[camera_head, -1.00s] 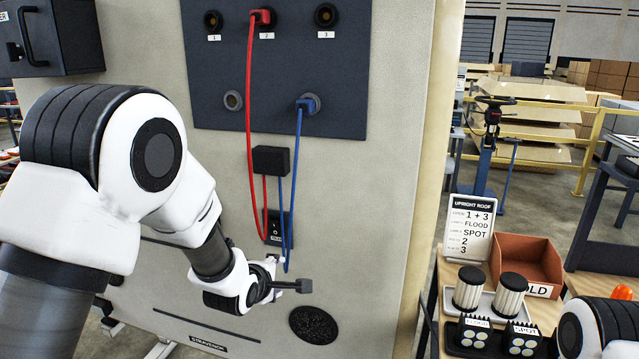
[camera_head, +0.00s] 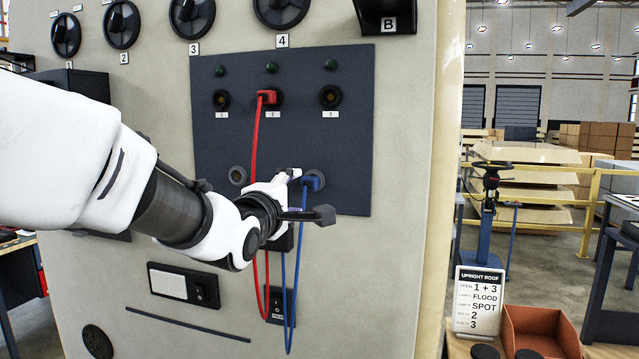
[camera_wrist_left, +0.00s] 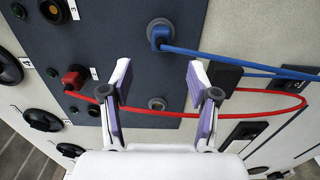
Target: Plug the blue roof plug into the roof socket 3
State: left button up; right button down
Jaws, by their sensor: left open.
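The blue plug (camera_head: 312,182) sits in the lower right holder of the dark panel, its blue cable hanging down. It also shows in the left wrist view (camera_wrist_left: 160,36), ahead of the fingertips. Roof socket 3 (camera_head: 330,97) is an empty dark round socket at the panel's upper right, and shows at the top left of the wrist view (camera_wrist_left: 53,10). My left gripper (camera_head: 307,195) is open and empty in front of the panel, close to the blue plug. In the wrist view its two fingers (camera_wrist_left: 160,88) stand apart below the plug. My right gripper is out of view.
A red plug (camera_head: 267,97) sits in socket 2, its cable (camera_head: 256,140) hanging past my gripper. Socket 1 (camera_head: 221,99) and the lower left holder (camera_head: 238,175) are empty. Dark knobs (camera_head: 282,10) are above. A sign (camera_head: 478,300) and brown bin (camera_head: 540,330) are lower right.

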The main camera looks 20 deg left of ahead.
aim_at(308, 185)
pick_arm(q)
jog(key=shift+w+f, duration=0.1)
jog(key=shift+w, duration=0.1)
jog(key=w+p, duration=0.3)
jog(key=w, duration=0.4)
jog(key=shift+w+d, duration=0.1)
jog(key=shift+w, duration=0.75)
dwell(0.5)
